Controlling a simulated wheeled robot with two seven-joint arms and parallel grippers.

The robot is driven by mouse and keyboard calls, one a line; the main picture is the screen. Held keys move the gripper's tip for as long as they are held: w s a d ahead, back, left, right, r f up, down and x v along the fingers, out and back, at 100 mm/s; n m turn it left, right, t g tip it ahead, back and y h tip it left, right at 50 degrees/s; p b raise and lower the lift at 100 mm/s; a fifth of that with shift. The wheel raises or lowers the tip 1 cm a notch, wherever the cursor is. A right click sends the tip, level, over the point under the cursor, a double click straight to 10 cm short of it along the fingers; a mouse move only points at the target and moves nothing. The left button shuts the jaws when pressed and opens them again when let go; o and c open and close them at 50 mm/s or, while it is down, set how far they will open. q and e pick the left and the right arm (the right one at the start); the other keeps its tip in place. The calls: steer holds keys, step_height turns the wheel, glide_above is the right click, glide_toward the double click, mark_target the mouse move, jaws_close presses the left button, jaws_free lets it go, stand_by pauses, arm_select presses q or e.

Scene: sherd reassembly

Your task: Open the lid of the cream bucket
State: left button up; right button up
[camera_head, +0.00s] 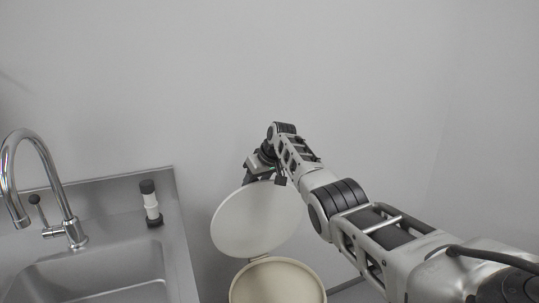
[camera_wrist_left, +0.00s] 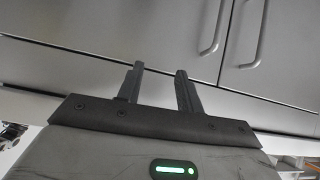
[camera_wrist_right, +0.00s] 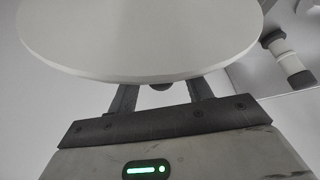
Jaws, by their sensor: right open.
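The cream bucket (camera_head: 278,284) stands at the bottom middle of the head view, to the right of the sink. Its round lid (camera_head: 255,218) is raised, tilted up from the bucket's back rim, and the bucket's mouth is uncovered. My right gripper (camera_head: 258,172) is at the lid's top edge, partly behind it. In the right wrist view the lid (camera_wrist_right: 145,35) covers the tips of my open right gripper (camera_wrist_right: 162,92). A small dark rounded piece shows between the fingers; I cannot tell whether it touches them. My left gripper (camera_wrist_left: 160,80) is open and empty.
A steel sink (camera_head: 95,275) with a curved tap (camera_head: 45,165) is at the left. A grey wall is behind. Cabinet doors with handles (camera_wrist_left: 213,28) face my left gripper.

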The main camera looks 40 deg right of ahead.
steer(key=v, duration=1.4)
steer(key=shift+s+r+b, duration=0.15)
steer(key=shift+r+b, duration=0.05)
steer(key=shift+b, duration=0.1)
steer(key=shift+a, duration=0.1)
